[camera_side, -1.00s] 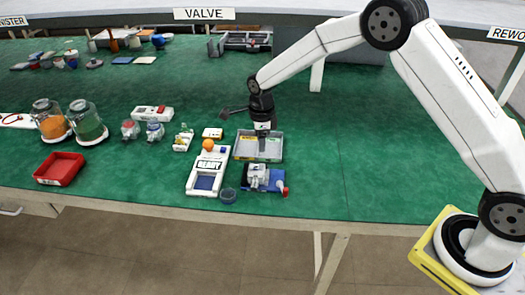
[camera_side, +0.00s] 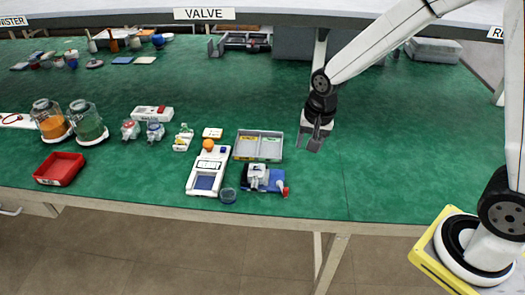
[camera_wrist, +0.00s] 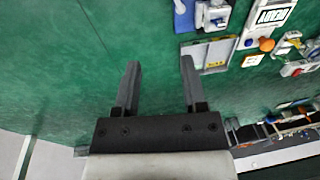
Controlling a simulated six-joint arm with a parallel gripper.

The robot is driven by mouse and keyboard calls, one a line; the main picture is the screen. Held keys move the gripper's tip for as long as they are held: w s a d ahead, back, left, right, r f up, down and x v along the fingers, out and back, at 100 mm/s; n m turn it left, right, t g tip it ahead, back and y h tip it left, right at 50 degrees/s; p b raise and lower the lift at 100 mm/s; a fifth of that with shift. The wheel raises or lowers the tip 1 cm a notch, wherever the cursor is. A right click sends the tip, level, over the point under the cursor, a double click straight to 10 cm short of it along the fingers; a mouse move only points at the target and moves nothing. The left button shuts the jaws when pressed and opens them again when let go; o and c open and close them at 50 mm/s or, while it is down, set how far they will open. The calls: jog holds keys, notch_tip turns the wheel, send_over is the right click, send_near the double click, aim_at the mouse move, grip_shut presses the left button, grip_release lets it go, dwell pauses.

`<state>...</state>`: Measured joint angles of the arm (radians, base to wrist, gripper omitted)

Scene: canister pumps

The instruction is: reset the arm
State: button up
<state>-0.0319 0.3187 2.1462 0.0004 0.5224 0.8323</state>
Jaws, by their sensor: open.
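My gripper (camera_side: 314,138) hangs over the green bench top to the right of the grey two-part tray (camera_side: 259,157), apart from it. In the wrist view my gripper (camera_wrist: 160,72) shows two dark fingers spread apart with only green mat between them. The tray also shows in the wrist view (camera_wrist: 218,54), just right of the fingers. It has a yellow label in one part and a green label in the other.
Left of the gripper stand a white device (camera_side: 207,170), a pump on a blue base (camera_side: 257,178), two jars (camera_side: 87,120) and a red bin (camera_side: 59,169). A grey rack (camera_side: 241,42) is at the back. The green mat (camera_side: 400,150) right of the gripper is clear.

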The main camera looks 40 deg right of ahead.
jog(key=s+d+n, duration=0.1)
jog(key=s+n, duration=0.8)
jog(key=s, duration=0.2)
jog(key=shift+d+r+t, duration=0.15)
jog(key=shift+r+t, duration=0.15)
jog(key=shift+t, duration=0.1)
